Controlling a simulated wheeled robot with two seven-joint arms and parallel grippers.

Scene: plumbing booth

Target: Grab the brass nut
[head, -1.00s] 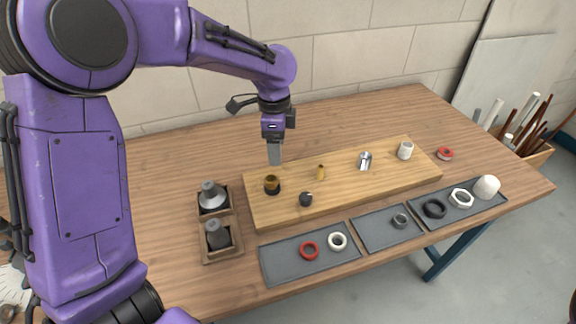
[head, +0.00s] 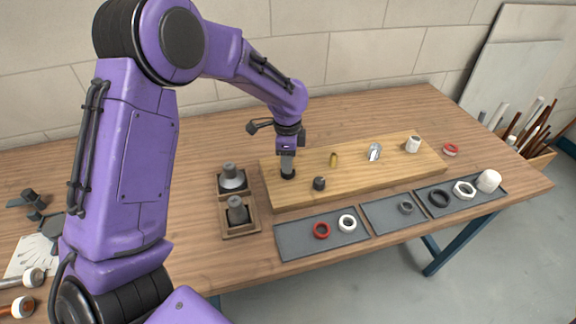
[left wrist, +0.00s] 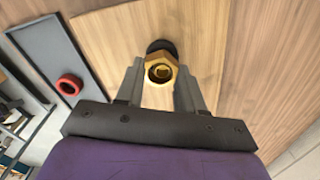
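The brass nut (left wrist: 161,69) is a gold hexagonal ring on a black round base (left wrist: 160,47), seen in the left wrist view. My left gripper (head: 287,168) is down at the left end of the wooden board (head: 395,172). In the left wrist view its two grey fingers (left wrist: 160,78) stand on either side of the nut, very close to it. Whether they press on it or leave a small gap, I cannot tell. In the head view the fingers hide the nut, and the black base (head: 288,175) shows below them. My right gripper is out of view.
A small brass fitting (head: 333,159), a dark fitting (head: 319,184), a chrome piece (head: 374,152) and a white fitting (head: 413,145) stand on the board. Wooden holders (head: 240,228) are at its left. Grey trays (head: 300,241) with rings lie in front.

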